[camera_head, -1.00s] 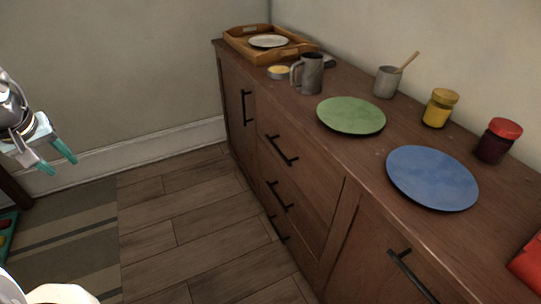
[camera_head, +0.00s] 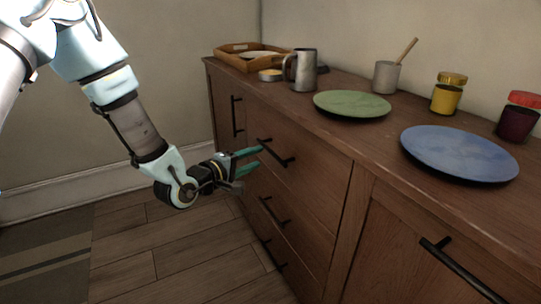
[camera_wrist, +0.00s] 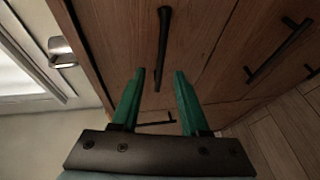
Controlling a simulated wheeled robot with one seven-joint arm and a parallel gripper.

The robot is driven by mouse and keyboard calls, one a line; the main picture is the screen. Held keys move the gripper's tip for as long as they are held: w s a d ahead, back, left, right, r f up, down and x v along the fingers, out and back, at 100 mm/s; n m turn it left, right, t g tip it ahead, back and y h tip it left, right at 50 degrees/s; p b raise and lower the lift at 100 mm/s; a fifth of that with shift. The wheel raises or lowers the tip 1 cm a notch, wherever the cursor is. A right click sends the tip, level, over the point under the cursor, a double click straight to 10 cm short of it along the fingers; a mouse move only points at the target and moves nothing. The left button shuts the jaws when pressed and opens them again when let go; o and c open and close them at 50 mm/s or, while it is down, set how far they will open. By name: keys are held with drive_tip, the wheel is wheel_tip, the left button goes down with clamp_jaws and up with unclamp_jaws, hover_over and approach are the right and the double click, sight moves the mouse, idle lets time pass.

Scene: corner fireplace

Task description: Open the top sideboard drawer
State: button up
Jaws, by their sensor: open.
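The wooden sideboard's top drawer (camera_head: 312,192) is closed, its front flush with the cabinet. Its black bar handle (camera_head: 280,156) shows in the wrist view (camera_wrist: 164,40) too. My gripper (camera_head: 259,158), with green fingers, is open near the handle's left end in the head view. In the wrist view my gripper (camera_wrist: 159,72) has one finger on each side of the handle's near end, which lies in line with the gap. I cannot tell whether the fingers touch the handle.
Lower drawer handles (camera_head: 273,212) and a left door handle (camera_head: 236,116) are close by. The top holds a wooden tray (camera_head: 232,62), grey mug (camera_head: 303,70), green plate (camera_head: 352,103), blue plate (camera_head: 458,152) and jars. Floor (camera_head: 180,255) before the drawers is clear.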

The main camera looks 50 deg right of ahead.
sight(269, 152)
drive_tip(key=d, duration=0.2)
drive_tip(key=d+f, duration=0.1)
drive_tip(key=d, duration=0.4)
drive_tip(key=shift+w+d+f, duration=0.2)
drive_tip(key=shift+d+f, duration=0.05)
drive_tip(key=shift+d, duration=0.1)
clamp_jaws()
idle(1.0)
